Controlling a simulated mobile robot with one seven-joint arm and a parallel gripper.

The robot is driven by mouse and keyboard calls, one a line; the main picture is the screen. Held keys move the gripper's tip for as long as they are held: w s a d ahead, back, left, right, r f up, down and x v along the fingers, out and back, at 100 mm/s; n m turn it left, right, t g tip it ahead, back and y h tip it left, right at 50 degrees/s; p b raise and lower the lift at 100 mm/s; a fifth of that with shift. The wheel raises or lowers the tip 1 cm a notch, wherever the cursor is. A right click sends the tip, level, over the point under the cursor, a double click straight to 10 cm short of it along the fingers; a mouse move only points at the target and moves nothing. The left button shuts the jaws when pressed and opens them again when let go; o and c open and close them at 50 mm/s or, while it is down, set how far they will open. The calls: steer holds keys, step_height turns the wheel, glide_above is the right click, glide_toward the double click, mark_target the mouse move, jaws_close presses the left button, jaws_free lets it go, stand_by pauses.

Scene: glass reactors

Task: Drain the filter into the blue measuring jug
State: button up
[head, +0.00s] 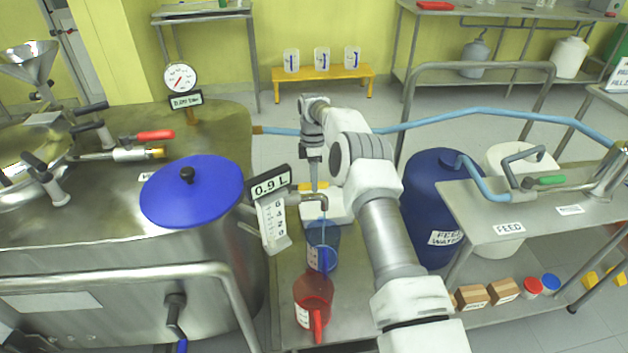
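The blue measuring jug (322,256) stands upright on the low steel bench, directly below a bent metal spout (314,199). A thin pale stream appears to run from the spout into the jug. The spout comes from the side of the steel vessel with a blue lid (192,192), which seems to be the filter. A sign beside it reads 0.9 L (270,184), above a white scale (272,222). My gripper (314,182) points down just above and behind the spout, near a yellow part (313,187). Its fingertips are too small to tell open from shut.
A red jug (313,298) stands in front of the blue one. A blue feed water drum (436,205) and a steel feed table (545,215) stand to the right. A blue hose (450,119) crosses behind my arm. A yellow bench (322,74) with clear beakers stands at the back wall.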

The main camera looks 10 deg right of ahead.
steer(key=o, duration=0.4)
steer(key=shift+w+r+p, duration=0.2)
steer(key=shift+r+p, duration=0.15)
steer(key=shift+r, duration=0.9)
steer(key=shift+w+r+p, duration=0.2)
steer(key=shift+r+p, duration=0.1)
steer(key=shift+r, duration=0.95)
steer(key=shift+w+r+p, duration=0.2)
steer(key=shift+r+p, duration=0.15)
steer(key=shift+r, duration=0.9)
